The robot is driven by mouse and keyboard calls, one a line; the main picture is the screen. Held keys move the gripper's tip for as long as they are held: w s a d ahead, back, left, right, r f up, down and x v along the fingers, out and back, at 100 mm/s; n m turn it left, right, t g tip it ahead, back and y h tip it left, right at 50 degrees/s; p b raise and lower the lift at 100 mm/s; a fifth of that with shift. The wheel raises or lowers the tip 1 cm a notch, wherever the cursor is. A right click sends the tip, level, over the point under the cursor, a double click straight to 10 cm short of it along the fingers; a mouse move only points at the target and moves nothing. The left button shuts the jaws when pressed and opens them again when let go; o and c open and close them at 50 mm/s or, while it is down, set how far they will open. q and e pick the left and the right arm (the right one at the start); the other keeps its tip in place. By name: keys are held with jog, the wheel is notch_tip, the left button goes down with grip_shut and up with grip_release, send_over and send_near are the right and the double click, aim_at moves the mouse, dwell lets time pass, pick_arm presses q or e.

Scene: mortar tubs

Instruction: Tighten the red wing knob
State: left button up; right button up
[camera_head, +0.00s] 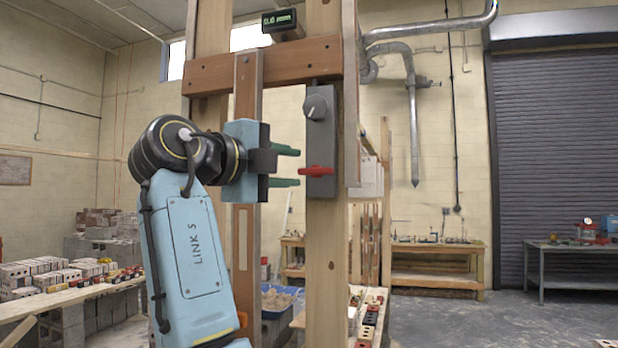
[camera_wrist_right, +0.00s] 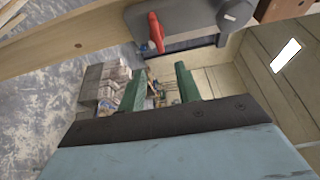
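The red wing knob (camera_head: 317,171) sits low on a grey box (camera_head: 320,140) fixed to a wooden post. Its wings lie about level in the head view. The knob also shows near the top of the right wrist view (camera_wrist_right: 156,33). My right gripper (camera_head: 298,167) has its two green fingers apart, one above the other, and empty. It is just left of the box at about the knob's height, and the fingers appear apart from the knob. In the right wrist view the knob lies beyond the gap between the fingertips (camera_wrist_right: 162,72). My left gripper is out of view.
A round grey dial (camera_head: 316,107) sits above the knob on the same box. A small display (camera_head: 280,22) is on top of the wooden frame (camera_head: 265,66). A bench with bricks (camera_head: 75,290) is at left, and a workbench (camera_head: 435,263) stands behind at right.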

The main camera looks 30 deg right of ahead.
jog(key=shift+v, duration=1.7)
